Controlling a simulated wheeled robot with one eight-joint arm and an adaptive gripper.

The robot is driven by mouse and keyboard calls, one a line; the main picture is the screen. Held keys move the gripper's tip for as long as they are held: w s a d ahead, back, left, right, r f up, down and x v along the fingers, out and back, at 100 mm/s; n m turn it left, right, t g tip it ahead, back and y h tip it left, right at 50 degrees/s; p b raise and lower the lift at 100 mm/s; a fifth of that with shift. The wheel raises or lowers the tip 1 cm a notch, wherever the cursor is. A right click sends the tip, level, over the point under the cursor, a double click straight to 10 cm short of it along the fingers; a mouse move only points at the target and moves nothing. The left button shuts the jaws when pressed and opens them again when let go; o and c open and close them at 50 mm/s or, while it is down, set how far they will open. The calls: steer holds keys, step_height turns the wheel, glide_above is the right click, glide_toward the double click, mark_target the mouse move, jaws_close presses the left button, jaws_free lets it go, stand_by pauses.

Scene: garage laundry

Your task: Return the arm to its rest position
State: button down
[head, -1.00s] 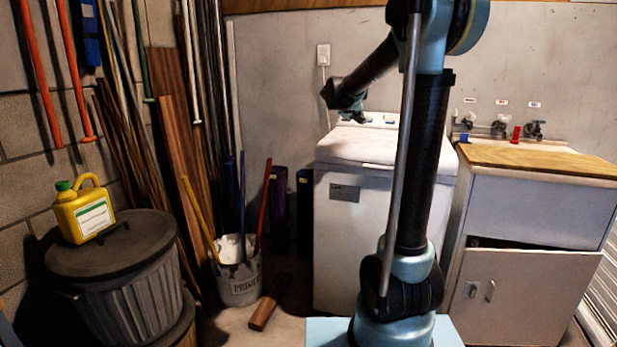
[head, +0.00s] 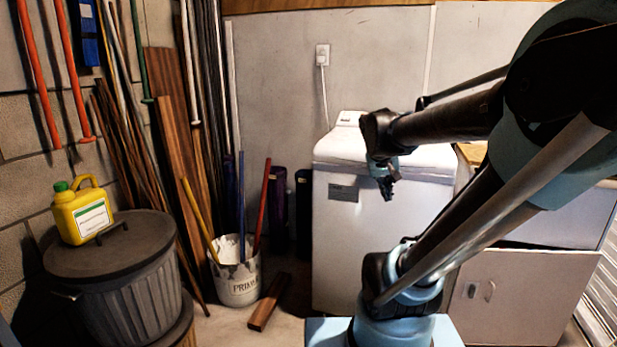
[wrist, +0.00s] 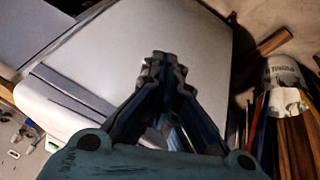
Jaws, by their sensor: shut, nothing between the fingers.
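My gripper (head: 387,187) hangs from the end of my arm in front of the white washing machine (head: 335,245) in the head view, its fingers pointing down. In the wrist view my gripper (wrist: 164,62) shows its two fingers together at the tips, with nothing between them. The washer's white top (wrist: 195,40) lies beyond the fingers there. My arm reaches in from the right side of the head view, its elbow large and close to the camera.
A wooden-topped cabinet (head: 500,290) stands right of the washer, partly behind my arm. At left are a grey bin (head: 125,280) with a yellow jug (head: 82,212) on its lid, a white bucket (head: 238,285) with poles, and a wood block (head: 268,302) on the floor.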

steer(key=s+a+f+g+y, duration=0.1)
steer(key=s+a+f, duration=0.1)
steer(key=s+f, duration=0.4)
steer(key=s+a+f+g+y, duration=0.1)
steer(key=s+a+f+y, duration=0.1)
steer(key=s+f, duration=0.3)
steer(key=s+a, duration=0.1)
steer(key=s, duration=0.3)
steer(key=shift+s+f+n, duration=0.3)
steer(key=shift+f, duration=0.1)
steer(key=shift+w+f, duration=0.2)
steer(key=shift+w, duration=0.25)
